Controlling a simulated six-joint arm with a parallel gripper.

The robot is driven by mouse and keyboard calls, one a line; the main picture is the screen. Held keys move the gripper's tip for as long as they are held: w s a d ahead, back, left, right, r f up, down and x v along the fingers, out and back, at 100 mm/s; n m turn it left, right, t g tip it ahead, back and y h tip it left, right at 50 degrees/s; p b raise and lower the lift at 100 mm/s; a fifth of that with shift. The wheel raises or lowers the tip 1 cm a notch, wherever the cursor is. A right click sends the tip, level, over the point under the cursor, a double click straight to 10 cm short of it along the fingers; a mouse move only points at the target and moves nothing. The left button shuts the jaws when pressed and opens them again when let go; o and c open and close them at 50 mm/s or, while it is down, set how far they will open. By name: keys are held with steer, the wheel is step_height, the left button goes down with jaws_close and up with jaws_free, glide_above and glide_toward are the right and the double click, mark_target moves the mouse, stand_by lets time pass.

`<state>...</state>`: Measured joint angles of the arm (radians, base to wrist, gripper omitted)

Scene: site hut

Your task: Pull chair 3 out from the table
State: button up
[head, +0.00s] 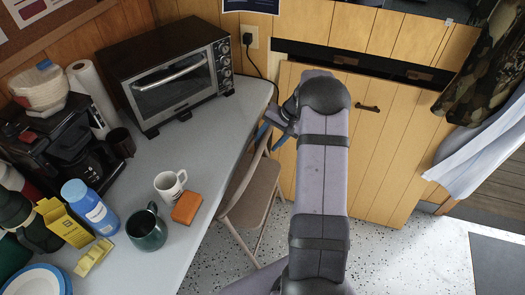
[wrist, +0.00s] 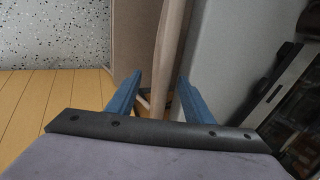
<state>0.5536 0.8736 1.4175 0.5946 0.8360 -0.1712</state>
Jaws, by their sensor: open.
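A brown folding chair (head: 254,187) stands at the right edge of the grey table (head: 150,262), partly hidden by my arm. No number shows on it. My gripper (head: 268,132) is at the top of the chair's back, near the table's far right corner. In the wrist view, my open gripper (wrist: 160,78) has one blue finger on each side of the upright edge of the chair (wrist: 172,45). The edge lies between the fingers, and a gap shows on the left. I cannot tell whether the right finger touches it.
A toaster oven (head: 172,78), a coffee maker (head: 65,140), mugs, a blue bottle (head: 90,207) and an orange block (head: 187,207) stand on the table. Wooden cabinet doors (head: 375,150) are behind my arm. Speckled floor (head: 400,258) lies open to the right.

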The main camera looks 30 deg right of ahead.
steer(key=shift+b+x, duration=1.2)
steer(key=shift+x, duration=1.25)
steer(key=shift+c, duration=0.4)
jaws_close()
